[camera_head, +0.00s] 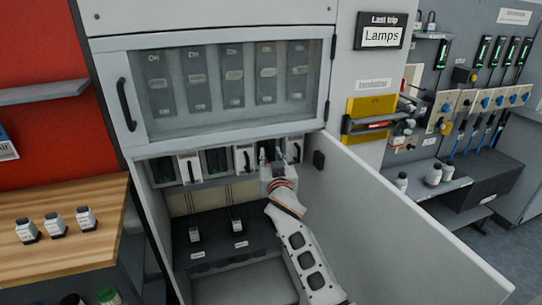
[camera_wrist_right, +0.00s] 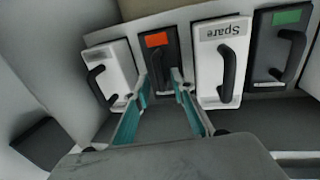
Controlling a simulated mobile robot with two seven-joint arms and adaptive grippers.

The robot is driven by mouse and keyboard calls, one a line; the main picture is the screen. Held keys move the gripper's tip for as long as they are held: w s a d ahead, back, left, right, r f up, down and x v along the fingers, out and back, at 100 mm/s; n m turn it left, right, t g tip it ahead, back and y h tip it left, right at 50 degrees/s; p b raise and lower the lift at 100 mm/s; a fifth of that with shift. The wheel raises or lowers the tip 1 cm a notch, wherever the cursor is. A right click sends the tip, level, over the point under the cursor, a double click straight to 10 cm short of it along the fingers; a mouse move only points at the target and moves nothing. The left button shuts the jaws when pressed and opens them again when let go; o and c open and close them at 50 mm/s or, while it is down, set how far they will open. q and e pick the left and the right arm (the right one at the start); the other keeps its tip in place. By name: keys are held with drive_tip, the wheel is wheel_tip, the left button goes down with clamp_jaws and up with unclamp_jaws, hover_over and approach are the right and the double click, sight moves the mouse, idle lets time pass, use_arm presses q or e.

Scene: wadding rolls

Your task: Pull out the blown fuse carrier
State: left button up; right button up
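The dark fuse carrier with an orange flag (camera_wrist_right: 157,40) sits in the row of carriers, between two white ones. My right gripper (camera_wrist_right: 161,85) has its two fingers apart, with the tips at the lower part of this carrier, one on each side of its dark handle. I cannot tell whether they touch it. In the head view my right gripper (camera_head: 278,158) reaches into the cabinet at the right part of the row and partly hides the carriers there. The white carrier labelled Spare (camera_wrist_right: 220,60) is beside it, upside down in the wrist view. My left gripper is not in view.
A dark carrier with a green flag (camera_wrist_right: 280,45) and an unlabelled white carrier (camera_wrist_right: 110,75) are also in the row. The open cabinet door (camera_head: 400,220) stands close to the right of my arm. A glazed panel (camera_head: 230,85) with several switches is above. Several small bottles stand on the wooden bench (camera_head: 60,250).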

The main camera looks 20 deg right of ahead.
clamp_jaws()
drive_tip(key=s+p, duration=0.1)
drive_tip(key=s, duration=0.2)
drive_tip(key=shift+s+f+p, duration=0.15)
drive_tip(key=shift+s+p, duration=0.25)
unclamp_jaws()
drive_tip(key=shift+s, duration=0.15)
